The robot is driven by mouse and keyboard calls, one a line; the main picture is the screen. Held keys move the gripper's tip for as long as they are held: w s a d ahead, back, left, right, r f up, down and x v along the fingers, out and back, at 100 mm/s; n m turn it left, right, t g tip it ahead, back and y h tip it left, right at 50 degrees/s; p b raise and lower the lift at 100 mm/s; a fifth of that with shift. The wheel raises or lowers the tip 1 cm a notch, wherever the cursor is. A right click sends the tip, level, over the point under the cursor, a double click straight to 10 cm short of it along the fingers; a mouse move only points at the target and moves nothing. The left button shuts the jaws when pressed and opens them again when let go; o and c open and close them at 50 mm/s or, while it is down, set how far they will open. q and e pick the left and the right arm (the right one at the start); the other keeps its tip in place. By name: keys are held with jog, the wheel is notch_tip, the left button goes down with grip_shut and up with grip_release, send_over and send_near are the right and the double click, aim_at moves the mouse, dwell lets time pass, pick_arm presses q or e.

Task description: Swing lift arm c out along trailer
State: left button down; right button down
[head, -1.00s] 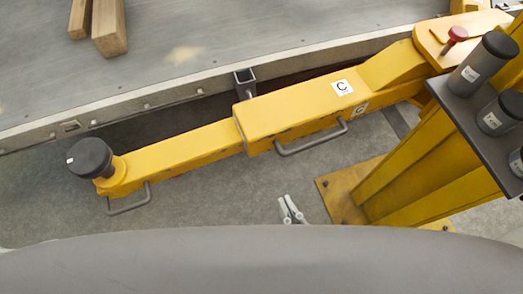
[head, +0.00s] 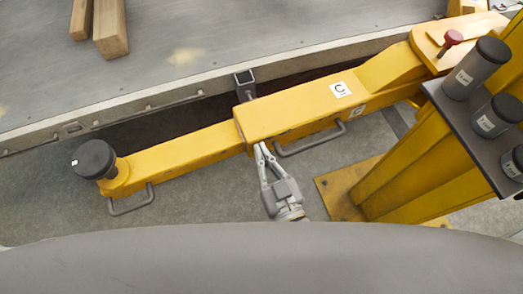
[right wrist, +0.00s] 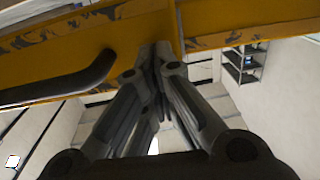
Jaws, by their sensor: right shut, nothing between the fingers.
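Lift arm c (head: 300,108) is a yellow two-stage beam with a "C" label (head: 340,89), lying alongside the trailer edge in the head view. A round black pad (head: 93,158) sits on its left end. A grey handle (head: 312,141) is on the thick section's near side, and another handle (head: 131,203) is near the pad. My right gripper (head: 262,148) is shut and empty, its tips at the near side of the beam, just left of the thick section's handle. In the right wrist view the fingertips (right wrist: 155,50) are together by the yellow beam (right wrist: 60,55), with the dark handle (right wrist: 75,82) to their left.
The trailer deck (head: 220,50) lies behind the beam, with wooden blocks (head: 111,28) on it. A yellow post (head: 410,170) with a base plate (head: 340,190) stands at right. A rack (head: 468,125) holds dark cylinders (head: 475,68). Grey floor is clear at lower left.

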jog(key=shift+w+a, duration=0.1)
jog(key=shift+w, duration=0.15)
